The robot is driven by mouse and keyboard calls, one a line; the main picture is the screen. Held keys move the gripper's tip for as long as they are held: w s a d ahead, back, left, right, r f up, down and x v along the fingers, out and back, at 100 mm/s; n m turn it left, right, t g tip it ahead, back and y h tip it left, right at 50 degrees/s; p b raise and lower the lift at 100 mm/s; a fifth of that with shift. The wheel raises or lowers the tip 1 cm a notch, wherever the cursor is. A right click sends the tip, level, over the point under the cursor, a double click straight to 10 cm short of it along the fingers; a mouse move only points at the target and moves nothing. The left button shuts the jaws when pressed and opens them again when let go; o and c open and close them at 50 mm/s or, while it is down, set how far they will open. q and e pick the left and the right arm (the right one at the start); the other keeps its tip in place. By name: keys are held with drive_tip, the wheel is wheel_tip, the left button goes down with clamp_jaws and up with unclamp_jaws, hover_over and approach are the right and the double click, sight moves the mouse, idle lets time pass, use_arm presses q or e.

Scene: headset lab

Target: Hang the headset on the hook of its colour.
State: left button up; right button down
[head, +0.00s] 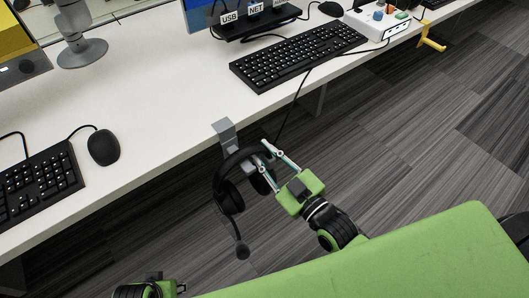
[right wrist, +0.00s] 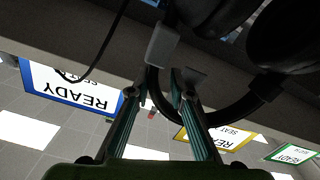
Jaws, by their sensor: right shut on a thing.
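The black headset (head: 229,197) hangs in front of the table's front edge, its microphone boom pointing down. My right gripper (head: 265,151) is shut on its headband, which shows as a dark arc (right wrist: 237,117) in the right wrist view. A grey hook (head: 223,130) is fixed at the table edge right beside the headband; it also shows in the right wrist view (right wrist: 163,44). I cannot tell whether the headband rests on this hook. A yellow hook (head: 432,40) sits farther along the edge at the upper right. My left gripper (head: 180,287) shows only partly at the bottom.
A black cable hangs from the table edge near the grey hook. The space in front of the table is open striped floor (head: 400,120).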

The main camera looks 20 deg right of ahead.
idle(0.4)
drive_tip(key=c, duration=1.9)
unclamp_jaws()
drive_tip(key=shift+o, duration=0.9)
drive_tip(key=shift+s, duration=0.1)
drive_tip(key=v, duration=1.1)
drive_tip(key=shift+s+d, duration=0.15)
drive_tip(key=shift+s, duration=0.25)
